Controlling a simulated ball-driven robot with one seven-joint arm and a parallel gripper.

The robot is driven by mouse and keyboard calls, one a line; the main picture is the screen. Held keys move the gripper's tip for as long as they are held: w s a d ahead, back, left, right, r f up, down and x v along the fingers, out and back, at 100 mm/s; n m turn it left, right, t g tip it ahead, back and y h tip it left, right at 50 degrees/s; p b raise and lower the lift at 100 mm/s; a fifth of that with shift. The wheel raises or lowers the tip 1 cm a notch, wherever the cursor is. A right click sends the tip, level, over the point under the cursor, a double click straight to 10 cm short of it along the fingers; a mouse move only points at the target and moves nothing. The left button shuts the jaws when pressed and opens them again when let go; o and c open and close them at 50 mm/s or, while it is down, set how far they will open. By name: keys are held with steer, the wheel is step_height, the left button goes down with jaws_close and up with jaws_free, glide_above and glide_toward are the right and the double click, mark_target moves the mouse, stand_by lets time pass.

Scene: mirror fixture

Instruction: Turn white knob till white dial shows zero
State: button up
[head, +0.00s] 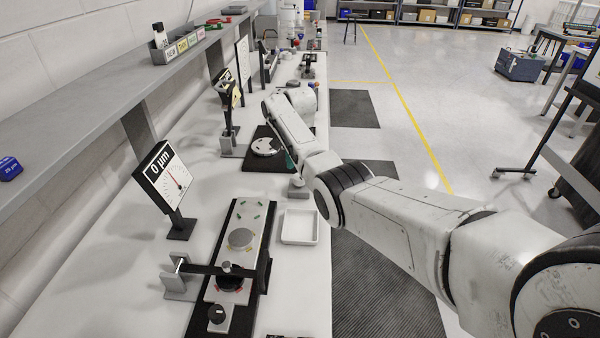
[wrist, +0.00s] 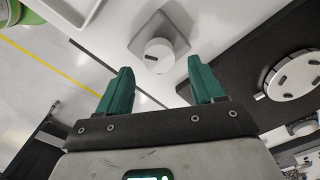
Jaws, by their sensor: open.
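The white knob (wrist: 160,50) is a short round cylinder with a dark mark, on a grey square base (wrist: 176,20). In the head view it shows small just below my gripper (head: 290,160), partly hidden. In the wrist view my gripper (wrist: 160,66) has its two green fingers apart, with the knob between and beyond the tips; I see no contact. A white-faced dial (head: 166,178) in a black frame stands at the left, reading "0 µm" at its top, with a thin needle. Another tilted dial (head: 226,86) stands farther back, its reading not legible.
A white tray (head: 299,226) lies near the knob. A black plate with a light round disc (head: 266,146) is beside it. A grey shelf (head: 120,90) overhangs the bench's left side. Open floor lies right.

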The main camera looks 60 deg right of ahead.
step_height(320, 180, up, 8)
steer(key=b, duration=0.1)
steer(key=shift+f, duration=0.15)
stand_by(0.6)
